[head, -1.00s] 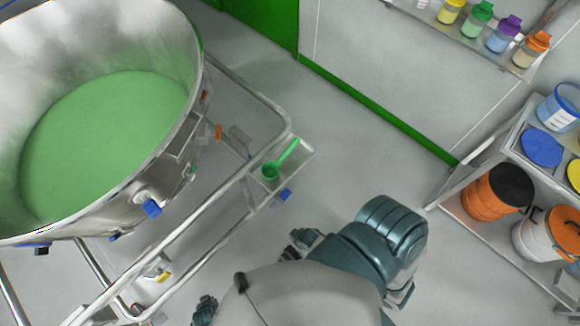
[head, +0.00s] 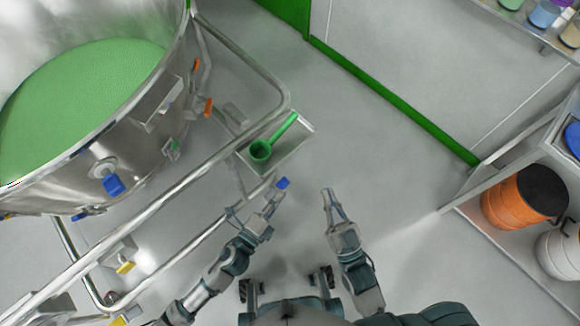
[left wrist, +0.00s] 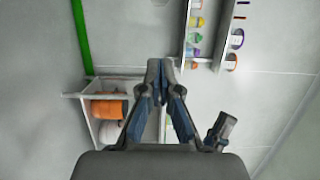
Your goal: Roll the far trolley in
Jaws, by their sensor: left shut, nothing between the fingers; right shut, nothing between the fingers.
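One trolley shows in the head view, at the left. It is a tubular steel frame (head: 276,85) carrying a large steel bowl (head: 150,115) of green powder. I cannot tell whether it is the far trolley. My left gripper (head: 277,192) is shut and empty, close beside the frame's lower rail and a small blue part (head: 283,183); I cannot tell whether it touches them. It also shows shut in the left wrist view (left wrist: 158,68). My right gripper (head: 327,192) is shut and empty over bare floor, right of the trolley. The trolley's left side is out of view.
A small tray (head: 292,150) with a green scoop (head: 262,150) sits at the trolley's corner. A shelf rack (head: 490,232) with an orange drum (head: 518,196) stands at the right. The floor between is clear.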

